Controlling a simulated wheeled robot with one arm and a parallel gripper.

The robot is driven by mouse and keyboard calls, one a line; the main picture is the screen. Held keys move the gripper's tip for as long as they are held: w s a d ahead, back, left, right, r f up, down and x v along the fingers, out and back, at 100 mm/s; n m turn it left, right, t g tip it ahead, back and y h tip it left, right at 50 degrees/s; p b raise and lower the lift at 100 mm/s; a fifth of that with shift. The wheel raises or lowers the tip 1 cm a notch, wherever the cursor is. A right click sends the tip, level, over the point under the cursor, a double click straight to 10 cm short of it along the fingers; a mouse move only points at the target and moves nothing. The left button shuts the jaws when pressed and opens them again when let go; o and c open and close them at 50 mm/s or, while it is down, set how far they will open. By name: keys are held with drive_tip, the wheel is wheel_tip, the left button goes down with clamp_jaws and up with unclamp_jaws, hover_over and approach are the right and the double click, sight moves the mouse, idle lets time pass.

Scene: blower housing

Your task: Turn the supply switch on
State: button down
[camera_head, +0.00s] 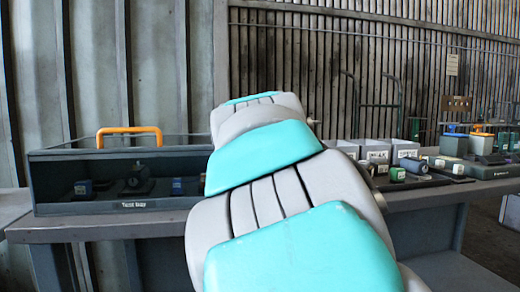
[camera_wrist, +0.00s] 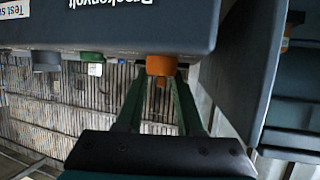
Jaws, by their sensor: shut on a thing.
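In the wrist view an orange block-like switch (camera_wrist: 160,65) sticks out from the edge of a dark grey box (camera_wrist: 110,25) with white lettering, partly cut off, that begins "Test su". My gripper (camera_wrist: 160,77) is shut on the orange switch, its two green fingers closing in at its sides. Whether the switch is in its on or off position cannot be told. In the head view my arm fills the middle and my gripper does not show.
A green cap (camera_wrist: 90,57) and a grey knob (camera_wrist: 46,62) sit along the same box edge. In the head view a dark case with an orange handle (camera_head: 129,131) stands left on the bench. White boxes (camera_head: 375,151) and small green-grey devices crowd the right side.

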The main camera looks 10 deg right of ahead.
drive_tip(key=shift+d+f+m+g+h+p, duration=0.1)
drive_tip(key=shift+f+m+g+h+p, duration=0.25)
drive_tip(key=shift+m+h, duration=0.35)
drive_tip(key=c, duration=0.8)
unclamp_jaws()
drive_tip(key=shift+c, duration=0.2)
drive_tip(key=shift+r, duration=0.2)
drive_tip(key=shift+s+r, duration=0.1)
drive_tip(key=shift+s, duration=0.05)
